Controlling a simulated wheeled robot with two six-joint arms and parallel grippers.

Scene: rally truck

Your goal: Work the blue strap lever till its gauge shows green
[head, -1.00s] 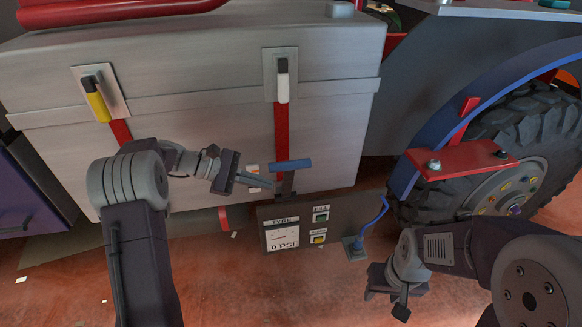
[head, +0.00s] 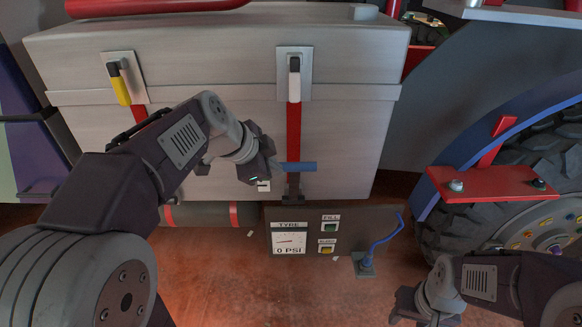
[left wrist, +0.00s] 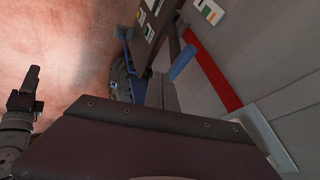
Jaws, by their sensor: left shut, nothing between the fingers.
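The blue strap lever (head: 300,167) sticks out sideways at the lower end of a red strap (head: 294,130) on the grey box. It also shows in the left wrist view (left wrist: 183,63), beside the red strap (left wrist: 212,72). My left gripper (head: 277,171) is shut and empty at the lever's left end; I cannot tell whether they touch. A small white tag (head: 263,186), partly behind the gripper, sits below left of the lever. In the left wrist view a tag (left wrist: 208,10) has green and orange patches, too small to read. My right gripper (head: 408,306) hangs low at right, away from the lever.
A yellow-handled latch (head: 120,88) and a white-handled latch (head: 294,85) are on the grey box (head: 220,70). A big wheel (head: 520,215) stands at right.

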